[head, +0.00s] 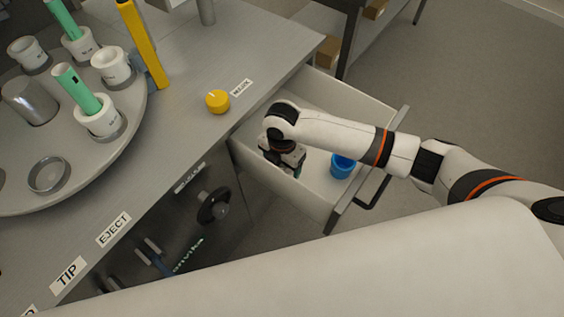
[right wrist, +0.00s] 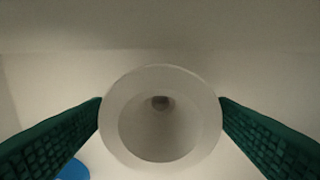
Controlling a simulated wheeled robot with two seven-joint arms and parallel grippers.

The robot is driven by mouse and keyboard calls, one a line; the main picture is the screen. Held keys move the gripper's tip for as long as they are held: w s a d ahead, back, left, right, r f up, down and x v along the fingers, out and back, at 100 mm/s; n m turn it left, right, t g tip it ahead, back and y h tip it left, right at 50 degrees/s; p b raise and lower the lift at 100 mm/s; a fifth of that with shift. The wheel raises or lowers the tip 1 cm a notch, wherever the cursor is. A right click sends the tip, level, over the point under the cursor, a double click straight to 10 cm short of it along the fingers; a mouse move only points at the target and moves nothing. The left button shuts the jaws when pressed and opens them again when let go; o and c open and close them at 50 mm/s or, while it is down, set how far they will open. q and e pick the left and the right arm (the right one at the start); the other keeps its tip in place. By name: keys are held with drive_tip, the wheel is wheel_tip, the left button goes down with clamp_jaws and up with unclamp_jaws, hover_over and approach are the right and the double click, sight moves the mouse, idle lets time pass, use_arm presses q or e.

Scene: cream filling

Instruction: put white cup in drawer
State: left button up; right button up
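The white cup (right wrist: 160,78) shows in the right wrist view between the two green fingers of my right gripper (right wrist: 160,115). Both fingertips meet its sides, and I look into its round mouth. In the head view my right gripper (head: 293,168) points down inside the open drawer (head: 345,100), near the cabinet side. My wrist hides the cup there. Whether the cup's base touches the drawer floor cannot be told. My left gripper is in neither view.
A blue cup (head: 342,168) stands in the drawer to the right of my gripper. The drawer's front (head: 372,165) and handle lie beyond it. A round tray (head: 60,178) on the counter holds white cups, green tubes and a metal cup. A yellow knob (head: 217,101) sits near the counter edge.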

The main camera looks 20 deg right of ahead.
wheel_tip(320, 180, up, 12)
drive_tip(key=p, duration=0.1)
drive_tip(key=shift+r, duration=0.2)
idle(0.3)
idle(0.4)
